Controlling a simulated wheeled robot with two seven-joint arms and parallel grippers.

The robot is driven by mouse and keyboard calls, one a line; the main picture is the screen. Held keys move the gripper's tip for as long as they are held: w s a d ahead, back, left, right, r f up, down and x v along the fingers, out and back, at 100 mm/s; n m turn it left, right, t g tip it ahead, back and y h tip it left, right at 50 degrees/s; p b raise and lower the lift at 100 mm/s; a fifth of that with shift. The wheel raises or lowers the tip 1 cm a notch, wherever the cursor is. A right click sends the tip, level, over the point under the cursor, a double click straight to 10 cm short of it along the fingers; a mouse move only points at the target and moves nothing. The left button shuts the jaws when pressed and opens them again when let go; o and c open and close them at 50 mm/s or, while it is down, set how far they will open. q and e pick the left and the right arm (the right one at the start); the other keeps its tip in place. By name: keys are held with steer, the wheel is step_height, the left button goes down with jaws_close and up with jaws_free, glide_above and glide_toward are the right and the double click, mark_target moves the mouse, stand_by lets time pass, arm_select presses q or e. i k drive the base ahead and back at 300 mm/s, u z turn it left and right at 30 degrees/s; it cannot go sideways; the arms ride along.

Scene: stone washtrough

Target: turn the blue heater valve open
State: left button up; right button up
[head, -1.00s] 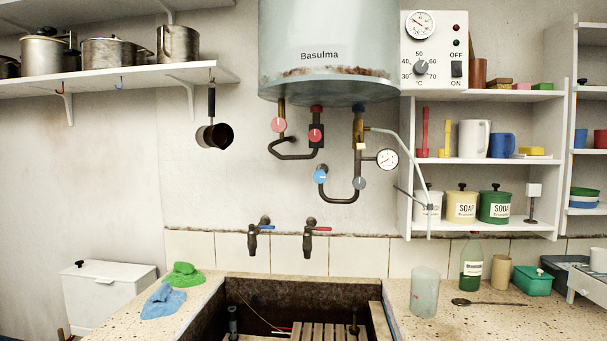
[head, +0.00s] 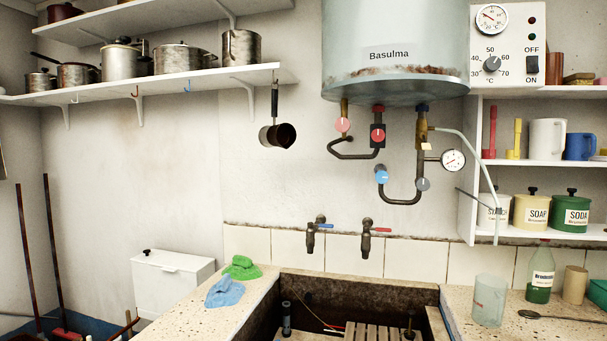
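The blue heater valve (head: 382,177) is a round light-blue knob on the dark pipe loop below the white water heater (head: 395,45) labelled Basulma. A small pale mark shows on its face; I cannot tell from this how far it is turned. A grey knob (head: 423,184) sits to its right on the same loop. Two red-toned knobs, a pink one (head: 343,125) and a red one (head: 377,135), sit higher on the left pipes. Neither of my grippers is in view.
Two wall taps, one blue-handled (head: 318,232) and one red-handled (head: 368,236), project below the valve over the stone trough (head: 350,284). A pan (head: 278,135) hangs to the left. A glass (head: 489,300) and bottle (head: 540,275) stand on the right counter. The wall around the valve is clear.

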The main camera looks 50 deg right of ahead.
mark_target(381, 176)
steer(key=u, duration=0.15)
steer(key=i, duration=0.3)
steer(key=z, duration=2.7)
